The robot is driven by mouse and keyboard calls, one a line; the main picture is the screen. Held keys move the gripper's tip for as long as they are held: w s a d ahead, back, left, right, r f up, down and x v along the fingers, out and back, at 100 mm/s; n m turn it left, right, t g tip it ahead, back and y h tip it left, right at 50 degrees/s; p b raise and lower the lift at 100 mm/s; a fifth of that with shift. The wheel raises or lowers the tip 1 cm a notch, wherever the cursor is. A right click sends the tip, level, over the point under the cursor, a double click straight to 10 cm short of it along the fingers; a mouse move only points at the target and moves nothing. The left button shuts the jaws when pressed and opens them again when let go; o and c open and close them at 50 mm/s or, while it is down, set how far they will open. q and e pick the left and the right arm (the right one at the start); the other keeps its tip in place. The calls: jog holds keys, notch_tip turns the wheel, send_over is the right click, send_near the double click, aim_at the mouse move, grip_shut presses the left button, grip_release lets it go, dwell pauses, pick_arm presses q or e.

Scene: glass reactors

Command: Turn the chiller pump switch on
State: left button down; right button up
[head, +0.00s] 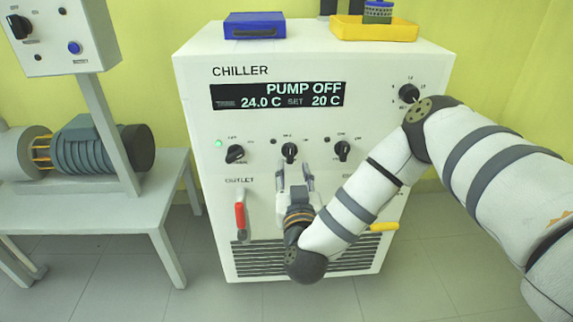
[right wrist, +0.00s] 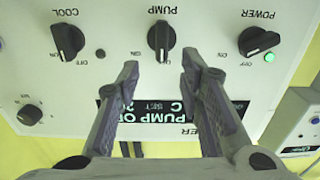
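The white chiller (head: 195,100) has a display (head: 278,96) reading PUMP OFF, 24.0 C, SET 20 C. The black pump switch (head: 289,152) is the middle knob of the row below it. In the right wrist view, where labels appear upside down, the pump switch (right wrist: 162,40) has its bar roughly vertical. My right gripper (head: 296,176) is open and empty, just below the pump switch in the head view. In the wrist view its fingertips (right wrist: 160,66) are apart, on either side of the knob's line, with no visible contact. My left gripper is not in view.
The power knob (head: 235,153) with a lit green lamp is left; the cool knob (head: 342,150) is right. Red (head: 240,215) and yellow (head: 385,227) handles sit lower. A blue box (head: 254,26) and yellow tray (head: 374,29) lie on top. A bench (head: 90,205) stands left.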

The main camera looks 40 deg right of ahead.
aim_at(290, 152)
jog(key=x, duration=0.6)
jog(key=shift+w+d+r+b, duration=0.1)
jog(key=shift+w+r+b, duration=0.05)
jog(key=shift+w+b, duration=0.2)
grip_shut()
